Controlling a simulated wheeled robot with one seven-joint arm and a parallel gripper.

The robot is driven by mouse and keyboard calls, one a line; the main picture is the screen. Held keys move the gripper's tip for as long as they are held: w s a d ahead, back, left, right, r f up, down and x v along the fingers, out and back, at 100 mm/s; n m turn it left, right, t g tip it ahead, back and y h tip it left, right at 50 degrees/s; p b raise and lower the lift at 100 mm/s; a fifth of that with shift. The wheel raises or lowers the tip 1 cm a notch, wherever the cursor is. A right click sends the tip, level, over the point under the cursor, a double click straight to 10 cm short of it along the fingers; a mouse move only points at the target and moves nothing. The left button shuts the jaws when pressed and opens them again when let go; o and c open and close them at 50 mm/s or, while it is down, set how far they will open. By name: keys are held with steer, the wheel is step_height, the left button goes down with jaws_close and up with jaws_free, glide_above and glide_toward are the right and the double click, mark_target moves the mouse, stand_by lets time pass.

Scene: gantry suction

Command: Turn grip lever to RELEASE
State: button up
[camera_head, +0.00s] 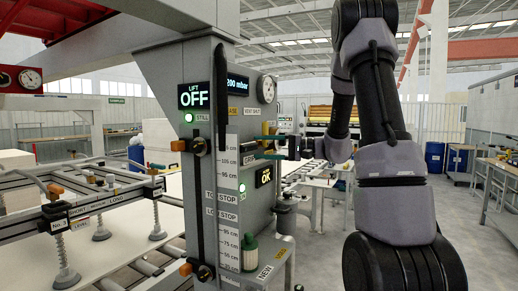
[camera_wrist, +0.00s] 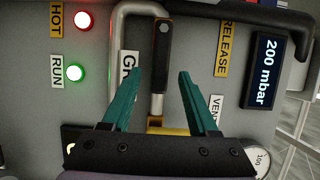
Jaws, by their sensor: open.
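The grip lever (camera_wrist: 162,45) has a black handle on a silver shaft with a yellow base. In the wrist view it points up, between a partly covered white label starting "GR" (camera_wrist: 130,66) on its left and the yellow RELEASE label (camera_wrist: 226,50) on its right. It lies nearer the white label. My gripper (camera_wrist: 160,72) is open, its two teal fingers on either side of the lever with visible gaps. I cannot tell whether its depth reaches the lever. In the head view my gripper (camera_head: 258,147) is at the panel's right side, and the lever is hard to make out.
A bent grey metal tube (camera_wrist: 122,45) runs close left of the lever. The 200 mbar display (camera_wrist: 263,70) and a dial gauge (camera_wrist: 257,157) are at right. RUN (camera_wrist: 75,73) and red (camera_wrist: 82,20) lamps glow at left.

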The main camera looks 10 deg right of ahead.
steer(key=shift+w+a, duration=0.25)
steer(key=shift+a, duration=0.45)
jaws_close()
stand_by(1.0)
